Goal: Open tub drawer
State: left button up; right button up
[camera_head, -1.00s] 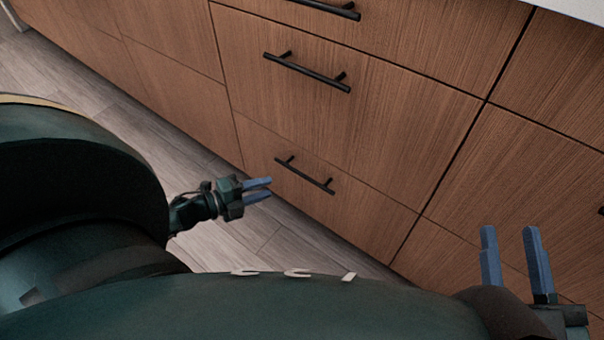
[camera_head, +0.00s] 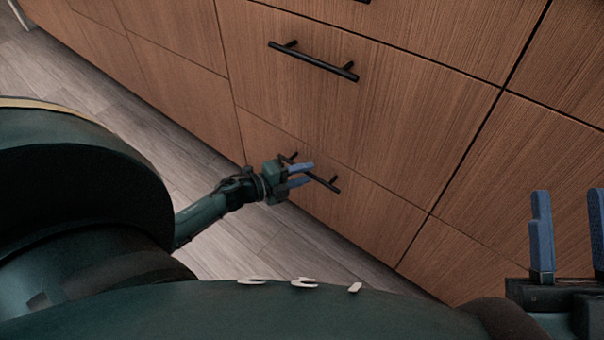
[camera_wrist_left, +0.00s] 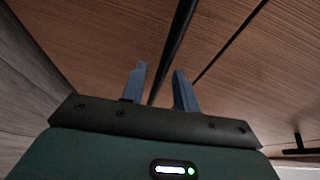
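The wooden cabinet has a column of drawers with black bar handles. The lowest drawer (camera_head: 375,207) is closed, flush with the front around it. Its black bar handle (camera_head: 325,182) is partly hidden by my left gripper (camera_head: 308,174), which is open at the handle. In the left wrist view, the handle bar (camera_wrist_left: 172,52) runs between the two blue fingers of my left gripper (camera_wrist_left: 158,88), which stand apart. I cannot tell whether they touch it. My right gripper (camera_head: 569,228) is open and empty at the right, away from the handle.
The middle drawer (camera_head: 350,115) above is closed, with its own black handle (camera_head: 312,62). More drawer fronts (camera_head: 535,175) lie to the right. Grey plank floor (camera_head: 265,235) is clear in front of the cabinet.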

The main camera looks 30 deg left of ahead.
pick_arm(q)
grip_shut()
dwell(0.4)
